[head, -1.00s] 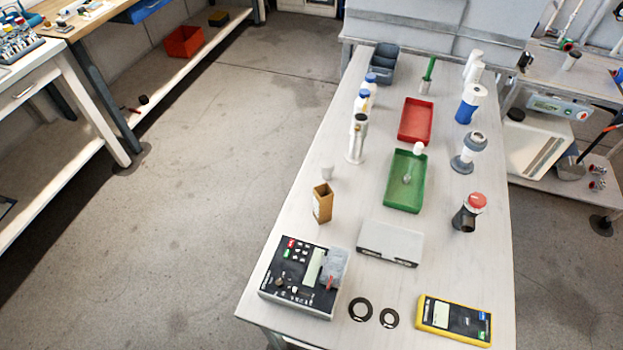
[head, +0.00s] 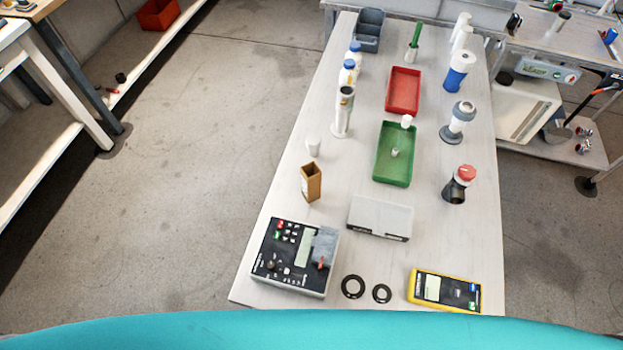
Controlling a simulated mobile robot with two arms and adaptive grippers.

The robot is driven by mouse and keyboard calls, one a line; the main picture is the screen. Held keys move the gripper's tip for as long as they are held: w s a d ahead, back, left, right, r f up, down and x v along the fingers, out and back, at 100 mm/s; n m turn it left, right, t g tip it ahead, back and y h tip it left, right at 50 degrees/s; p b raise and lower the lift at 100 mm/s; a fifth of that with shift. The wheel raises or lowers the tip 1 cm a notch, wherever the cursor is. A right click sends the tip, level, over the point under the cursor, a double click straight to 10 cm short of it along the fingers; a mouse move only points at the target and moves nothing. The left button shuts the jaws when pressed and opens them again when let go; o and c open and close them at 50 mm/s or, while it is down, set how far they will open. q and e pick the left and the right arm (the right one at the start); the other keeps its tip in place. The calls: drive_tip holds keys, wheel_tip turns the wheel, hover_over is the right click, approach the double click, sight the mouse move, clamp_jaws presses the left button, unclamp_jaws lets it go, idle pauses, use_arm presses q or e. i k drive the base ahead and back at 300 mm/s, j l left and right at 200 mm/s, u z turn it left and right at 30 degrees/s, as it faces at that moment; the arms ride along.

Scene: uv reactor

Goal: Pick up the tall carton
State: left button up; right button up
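A tall, narrow brown carton (head: 311,184) stands upright near the left edge of the pale table (head: 272,213) in the head view. Its top looks open and dark inside. It stands apart from the things around it. A small white cup (head: 313,147) is just behind it, and a low white box (head: 380,218) lies to its right. Neither of my grippers is in view.
A control box (head: 293,262), two black rings (head: 353,286) and a yellow meter (head: 445,291) lie at the near end. A green tray (head: 393,170) and a red tray (head: 403,91) lie farther back. Bottles line both sides. Open floor (head: 190,220) is left.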

sight(310, 173)
drive_tip(key=k+z, duration=0.95)
drive_tip(key=i+l, duration=0.05)
drive_tip(key=i, duration=0.05)
